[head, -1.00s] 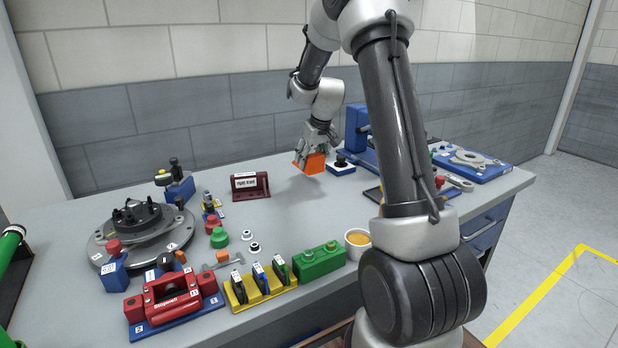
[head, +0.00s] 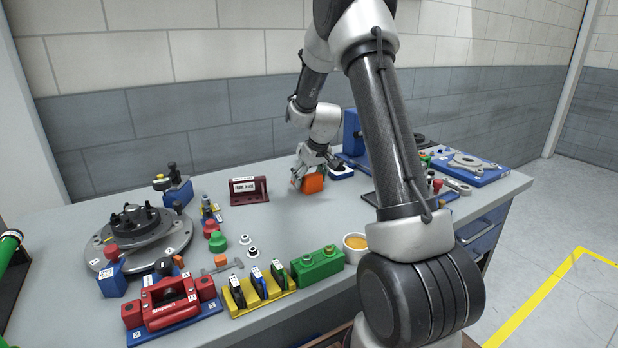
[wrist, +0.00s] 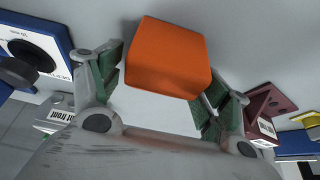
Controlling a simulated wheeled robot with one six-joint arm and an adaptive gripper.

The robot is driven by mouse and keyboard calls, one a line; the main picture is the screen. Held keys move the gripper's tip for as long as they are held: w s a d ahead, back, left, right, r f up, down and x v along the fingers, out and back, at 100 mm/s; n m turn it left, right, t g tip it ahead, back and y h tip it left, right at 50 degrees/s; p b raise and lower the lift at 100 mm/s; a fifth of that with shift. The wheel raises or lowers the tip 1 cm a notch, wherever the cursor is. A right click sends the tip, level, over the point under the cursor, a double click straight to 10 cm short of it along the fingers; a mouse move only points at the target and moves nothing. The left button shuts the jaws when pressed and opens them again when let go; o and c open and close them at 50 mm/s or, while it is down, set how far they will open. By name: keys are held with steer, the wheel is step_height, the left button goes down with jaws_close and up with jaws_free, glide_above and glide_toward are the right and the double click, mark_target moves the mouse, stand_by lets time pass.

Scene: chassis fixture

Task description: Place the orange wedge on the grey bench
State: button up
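The orange wedge (head: 314,184) is at the middle of the grey bench (head: 290,226), low at its top surface. I cannot tell for sure whether its underside touches the bench. My gripper (head: 311,174) reaches down from behind it. In the wrist view the orange wedge (wrist: 168,58) sits between the two green-padded fingers of my gripper (wrist: 165,88). The pads appear to bear on its near sides, so the gripper looks shut on it.
A dark red stand with a label (head: 249,190) is left of the wedge. A blue-based white fixture (head: 341,172) is close on the right. A green block (head: 318,265) and a cup (head: 355,246) are in front. Bench around the wedge's front and left is bare.

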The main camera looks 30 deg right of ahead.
steer(key=s+a+r, duration=0.2)
steer(key=s+r, duration=0.3)
steer(key=r, duration=0.3)
steer(key=s+a+r, duration=0.1)
steer(key=s+r, duration=0.5)
steer(key=r, duration=0.3)
steer(key=s+a+r, duration=0.1)
steer(key=s+a, duration=0.2)
steer(key=s, duration=1.1)
steer(key=s+a+r, duration=0.1)
steer(key=s+a, duration=0.2)
steer(key=s, duration=1.1)
steer(key=shift+a+r, duration=0.15)
steer(key=shift+a, duration=0.15)
